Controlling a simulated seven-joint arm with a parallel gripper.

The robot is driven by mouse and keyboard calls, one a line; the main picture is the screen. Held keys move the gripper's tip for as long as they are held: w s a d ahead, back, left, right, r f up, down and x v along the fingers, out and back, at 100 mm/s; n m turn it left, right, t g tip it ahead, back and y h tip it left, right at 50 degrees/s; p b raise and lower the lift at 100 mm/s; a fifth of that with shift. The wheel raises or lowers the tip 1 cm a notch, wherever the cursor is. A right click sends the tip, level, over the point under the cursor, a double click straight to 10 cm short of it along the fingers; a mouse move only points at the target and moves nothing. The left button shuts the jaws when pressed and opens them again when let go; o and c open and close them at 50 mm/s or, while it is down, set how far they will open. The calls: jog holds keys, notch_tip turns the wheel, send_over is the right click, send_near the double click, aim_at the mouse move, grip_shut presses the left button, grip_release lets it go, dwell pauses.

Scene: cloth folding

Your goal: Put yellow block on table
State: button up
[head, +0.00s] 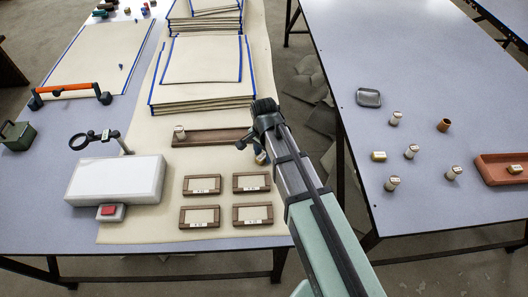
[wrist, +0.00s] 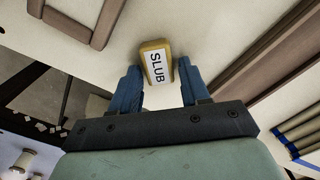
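The yellow block (wrist: 155,66), with a white label reading SLUB, lies on the cream cloth and shows between my fingertips in the wrist view. In the head view the block (head: 261,158) is mostly hidden by my arm. My gripper (wrist: 158,76) is open, with one blue finger on each side of the block's near end and a small gap at the right finger. Whether the left finger touches it is hard to tell. The left table (head: 45,190) lies under the cloth, and the right table (head: 410,90) stands across a gap.
A long wooden tray (head: 212,138) lies beside the gripper, and labelled wooden frames (head: 201,185) lie in front. A white box (head: 115,180) and stacked cloths (head: 203,90) are on the left table. Several spools (head: 411,151) and a terracotta tray (head: 487,168) are on the right table.

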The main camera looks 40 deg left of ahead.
aim_at(264, 154)
jog(key=shift+o, duration=0.8)
jog(key=shift+r, duration=0.15)
notch_tip(264, 154, up, 12)
dwell(1.5)
